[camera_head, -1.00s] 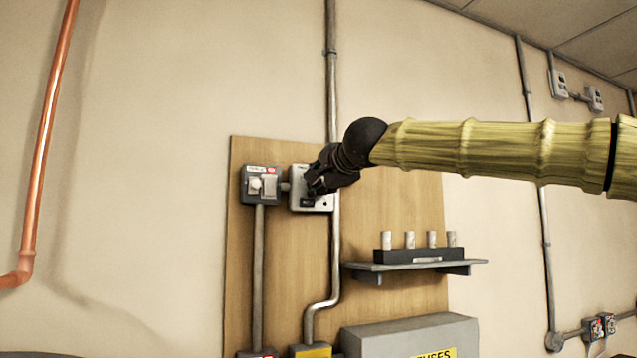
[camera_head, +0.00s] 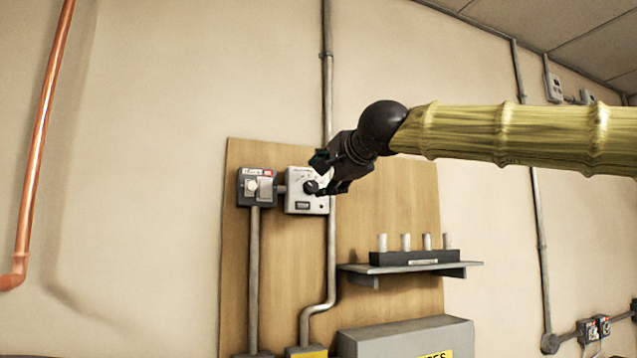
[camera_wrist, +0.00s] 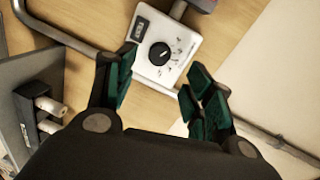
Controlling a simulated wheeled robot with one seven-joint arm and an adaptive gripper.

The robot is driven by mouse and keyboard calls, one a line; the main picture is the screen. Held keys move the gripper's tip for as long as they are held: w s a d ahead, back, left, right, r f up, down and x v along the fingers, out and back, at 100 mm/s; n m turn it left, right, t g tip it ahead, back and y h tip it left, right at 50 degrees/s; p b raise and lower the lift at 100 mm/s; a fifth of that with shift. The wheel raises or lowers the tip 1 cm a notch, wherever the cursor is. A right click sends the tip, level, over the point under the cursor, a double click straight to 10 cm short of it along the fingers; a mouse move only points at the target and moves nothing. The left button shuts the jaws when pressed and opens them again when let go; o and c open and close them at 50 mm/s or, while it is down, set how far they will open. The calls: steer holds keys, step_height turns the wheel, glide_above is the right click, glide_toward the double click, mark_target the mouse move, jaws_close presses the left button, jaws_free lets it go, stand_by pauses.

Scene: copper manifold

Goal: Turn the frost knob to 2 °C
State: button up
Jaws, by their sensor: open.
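The frost knob (camera_head: 311,187) is a round black dial on a pale control box (camera_head: 294,205) fixed to the wooden board. In the wrist view the knob (camera_wrist: 160,53) shows whole, with a light pointer line and dark marks around it on the box face; the marks are too small to read. My gripper (camera_head: 326,172) is open and empty, just right of the knob in the head view. In the wrist view its green-padded fingers (camera_wrist: 158,90) stand apart, with the knob beyond them, near the gap. I see no contact with the knob.
A dark switch box (camera_head: 257,187) is left of the control box. A vertical conduit (camera_head: 328,110) runs behind it. A shelf (camera_head: 410,267) with a black block and several white cylinders is at lower right, above a grey fuse box (camera_head: 405,336).

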steer(key=v, duration=0.5)
steer(key=shift+s+d, duration=0.15)
steer(key=shift+s, duration=0.1)
stand_by(0.3)
